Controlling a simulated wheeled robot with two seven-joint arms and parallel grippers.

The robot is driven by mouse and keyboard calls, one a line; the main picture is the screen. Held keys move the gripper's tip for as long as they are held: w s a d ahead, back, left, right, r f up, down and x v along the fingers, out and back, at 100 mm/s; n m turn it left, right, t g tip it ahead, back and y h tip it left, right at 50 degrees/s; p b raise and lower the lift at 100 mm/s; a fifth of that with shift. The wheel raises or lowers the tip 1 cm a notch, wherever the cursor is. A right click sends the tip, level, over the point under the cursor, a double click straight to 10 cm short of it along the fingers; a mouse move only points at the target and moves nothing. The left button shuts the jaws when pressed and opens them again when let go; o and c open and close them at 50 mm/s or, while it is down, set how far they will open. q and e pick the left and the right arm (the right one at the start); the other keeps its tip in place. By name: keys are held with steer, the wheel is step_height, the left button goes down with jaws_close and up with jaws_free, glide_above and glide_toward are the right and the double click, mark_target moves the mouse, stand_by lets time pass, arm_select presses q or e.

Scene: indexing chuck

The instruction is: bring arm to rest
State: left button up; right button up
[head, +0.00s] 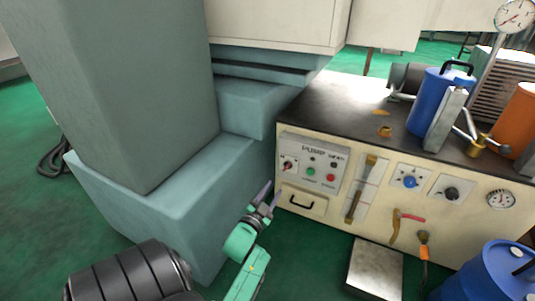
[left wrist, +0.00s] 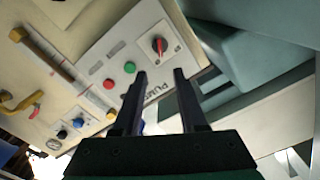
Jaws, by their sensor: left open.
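My left gripper (head: 270,193) is at the end of my green arm, in front of the left end of the pump cabinet (head: 335,215). It also shows in the left wrist view (left wrist: 160,75), with its two dark fingers apart and nothing between them. The pump control panel (head: 313,165) carries a red-marked rotary switch (head: 288,164), a green button (head: 311,171) and a red button (head: 330,178). In the left wrist view the rotary switch (left wrist: 160,45) appears just beyond the fingertips, apart from them. My right gripper is not in view.
A large teal machine column and base (head: 150,190) stands left of the gripper. A drawer handle (head: 302,202) is on the cabinet front. A metal box (head: 375,268) and a blue drum (head: 490,275) stand on the green floor at right. A dark ribbed cylinder (head: 125,275) is at lower left.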

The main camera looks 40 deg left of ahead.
arm_select(q)
steer(key=v, duration=0.3)
steer(key=shift+s+p, duration=0.15)
steer(key=shift+p, duration=0.25)
